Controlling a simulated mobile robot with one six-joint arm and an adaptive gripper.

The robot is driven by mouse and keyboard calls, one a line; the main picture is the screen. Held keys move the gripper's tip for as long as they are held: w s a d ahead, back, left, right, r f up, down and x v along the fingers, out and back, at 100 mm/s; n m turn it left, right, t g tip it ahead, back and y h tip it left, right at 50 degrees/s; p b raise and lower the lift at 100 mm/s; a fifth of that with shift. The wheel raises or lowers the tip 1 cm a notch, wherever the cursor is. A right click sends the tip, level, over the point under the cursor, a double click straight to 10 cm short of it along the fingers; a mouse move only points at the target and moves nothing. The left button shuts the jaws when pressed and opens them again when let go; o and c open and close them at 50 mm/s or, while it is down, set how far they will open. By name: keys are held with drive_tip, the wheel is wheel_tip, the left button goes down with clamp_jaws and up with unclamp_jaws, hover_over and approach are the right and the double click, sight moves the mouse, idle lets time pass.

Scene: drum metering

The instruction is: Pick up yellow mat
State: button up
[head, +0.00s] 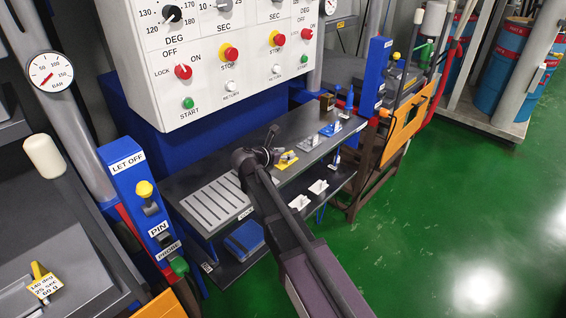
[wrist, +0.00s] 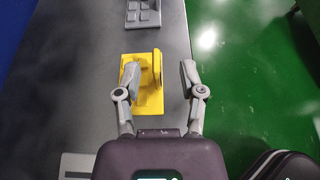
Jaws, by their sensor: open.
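The yellow mat (wrist: 149,98) lies on the dark grey shelf in the wrist view, with an upright yellow tab standing on it. It also shows in the head view (head: 288,163), partly hidden by my arm. My gripper (wrist: 160,78) is open in the wrist view, its two fingers apart. The right part of the mat and its tab appear between the fingers, and the left finger overlaps the mat in the picture. I cannot tell whether the fingers touch it. In the head view my gripper (head: 272,150) is close by the mat.
A grey mat (head: 310,141) and a blue mat (head: 331,129) sit farther along the shelf (head: 205,165). White pieces (head: 318,187) lie on a lower shelf. A slotted plate (head: 213,205) is at the near end. The control panel (head: 215,60) hangs above.

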sight(293, 161)
idle(0.3)
drive_tip(key=shift+w+d+f+b, duration=0.4)
drive_tip(key=shift+w+f+b, duration=0.15)
drive_tip(key=shift+w, duration=0.15)
drive_tip(key=shift+w+d+f+b, duration=0.35)
drive_tip(key=shift+w+f+b, duration=0.2)
drive_tip(key=shift+w, duration=0.15)
drive_tip(key=shift+w+d+f, duration=0.15)
drive_tip(key=shift+w+d, duration=0.35)
drive_tip(key=shift+w, duration=0.05)
clamp_jaws()
